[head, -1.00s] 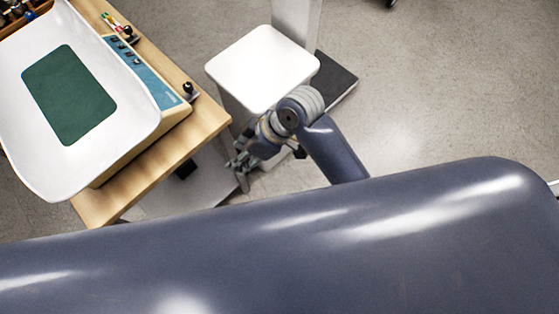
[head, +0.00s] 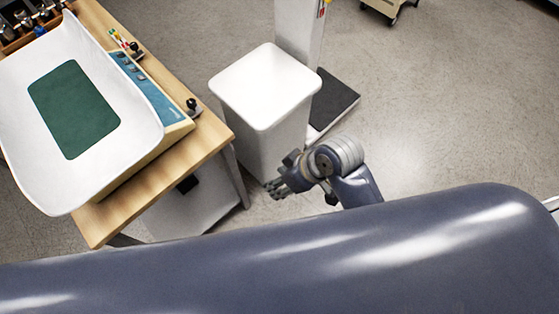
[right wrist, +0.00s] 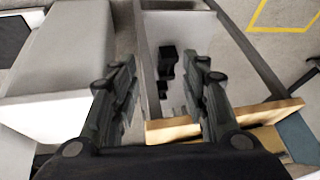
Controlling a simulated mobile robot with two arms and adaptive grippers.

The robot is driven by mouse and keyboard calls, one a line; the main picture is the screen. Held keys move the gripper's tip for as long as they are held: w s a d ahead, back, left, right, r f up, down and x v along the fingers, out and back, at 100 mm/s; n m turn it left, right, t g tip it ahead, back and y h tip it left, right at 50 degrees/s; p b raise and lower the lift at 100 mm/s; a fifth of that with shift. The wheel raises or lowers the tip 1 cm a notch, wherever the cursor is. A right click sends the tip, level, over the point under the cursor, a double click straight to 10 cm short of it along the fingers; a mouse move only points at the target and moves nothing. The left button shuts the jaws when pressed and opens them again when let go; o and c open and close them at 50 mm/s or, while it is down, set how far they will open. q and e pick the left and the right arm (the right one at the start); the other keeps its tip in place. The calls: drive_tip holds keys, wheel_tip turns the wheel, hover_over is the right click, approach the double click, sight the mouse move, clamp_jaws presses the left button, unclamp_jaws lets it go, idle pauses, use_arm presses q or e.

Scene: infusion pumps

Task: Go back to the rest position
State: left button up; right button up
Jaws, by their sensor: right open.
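My right gripper (head: 277,188) shows in the head view at the end of my grey-blue arm, low beside the white bin and to the right of the wooden table. In the right wrist view its two dark fingers (right wrist: 162,98) stand apart with nothing between them. Beyond the fingers are the table's lower frame and small dark objects (right wrist: 168,75) under it. My left gripper does not show in any view. A large grey-blue part of my own body covers the bottom of the head view.
A wooden table (head: 215,132) at left carries a white tray scale (head: 142,118) with a green mat (head: 74,108). A white bin (head: 265,85) stands to its right, beside a column with a dark base plate (head: 333,98).

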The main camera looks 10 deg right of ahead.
drive_tip(key=s+d+f+m+h, duration=0.15)
drive_tip(key=d+f, duration=0.25)
drive_tip(key=f, duration=1)
drive_tip(key=s+d+f+m+h, duration=0.1)
drive_tip(key=s+d+f+m, duration=0.25)
drive_tip(key=f, duration=0.95)
drive_tip(key=s+d+f+h, duration=0.1)
drive_tip(key=s+d+f, duration=0.4)
drive_tip(key=s, duration=0.5)
drive_tip(key=s+d+f+g+h, duration=0.1)
drive_tip(key=s+d+f, duration=0.4)
drive_tip(key=s+f, duration=0.4)
drive_tip(key=shift+s+f+m+g, duration=0.3)
drive_tip(key=shift+s+f, duration=0.1)
drive_tip(key=shift+s, duration=0.75)
